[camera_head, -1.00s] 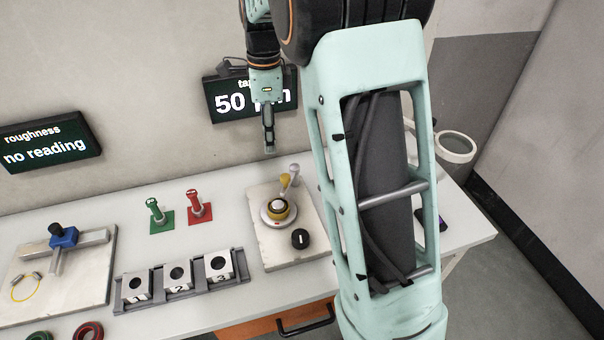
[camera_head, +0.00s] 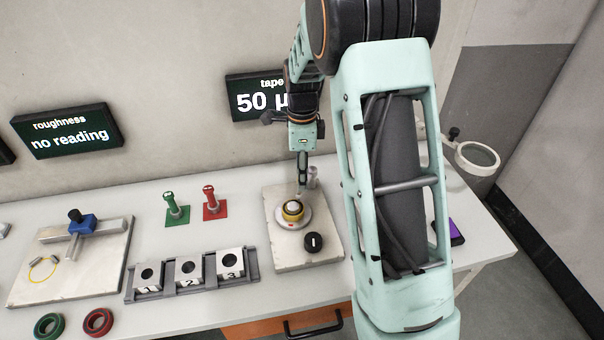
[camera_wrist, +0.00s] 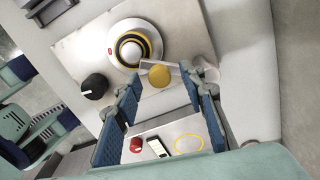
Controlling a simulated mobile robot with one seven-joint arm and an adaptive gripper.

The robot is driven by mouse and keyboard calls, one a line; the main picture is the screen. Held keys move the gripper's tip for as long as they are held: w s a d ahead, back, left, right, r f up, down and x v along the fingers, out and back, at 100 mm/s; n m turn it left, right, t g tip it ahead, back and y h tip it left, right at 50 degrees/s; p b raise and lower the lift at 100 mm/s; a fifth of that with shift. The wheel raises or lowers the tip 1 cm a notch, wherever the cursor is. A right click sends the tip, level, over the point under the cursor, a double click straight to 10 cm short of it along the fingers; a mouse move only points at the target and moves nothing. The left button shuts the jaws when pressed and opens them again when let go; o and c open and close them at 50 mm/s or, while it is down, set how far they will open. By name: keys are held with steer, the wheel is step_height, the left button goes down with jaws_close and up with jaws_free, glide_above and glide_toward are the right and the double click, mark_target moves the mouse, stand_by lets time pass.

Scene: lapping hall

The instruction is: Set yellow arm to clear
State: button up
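The lapping station stands on a pale stone plate (camera_head: 280,257), with a round white, black and yellow spindle (camera_head: 292,211) in its middle. In the wrist view the spindle (camera_wrist: 132,46) is just beyond my fingers. The yellow arm shows there as a pale bar with a yellow disc (camera_wrist: 160,76), beside the spindle. My gripper (camera_wrist: 161,73) is open, its blue-padded fingertips on either side of the disc. Whether they touch it I cannot tell. In the head view my gripper (camera_head: 303,187) points down behind the spindle and mostly hides the yellow arm.
A black knob (camera_head: 312,242) sits on the plate's front. To the left are green (camera_head: 175,208) and red (camera_head: 213,203) handled pieces and a rack of numbered blocks (camera_head: 189,272). The tape display (camera_head: 255,98) is partly hidden. A ring magnifier (camera_head: 478,157) stands at right.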

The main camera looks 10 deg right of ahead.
steer(key=shift+f, duration=0.2)
steer(key=shift+c, duration=0.3)
jaws_close()
steer(key=shift+d, duration=0.1)
steer(key=d+n+b, duration=0.1)
steer(key=d+n, duration=0.5)
steer(key=n, duration=0.5)
steer(key=shift+s+d, duration=0.35)
steer(key=shift+s, duration=0.1)
stand_by(0.4)
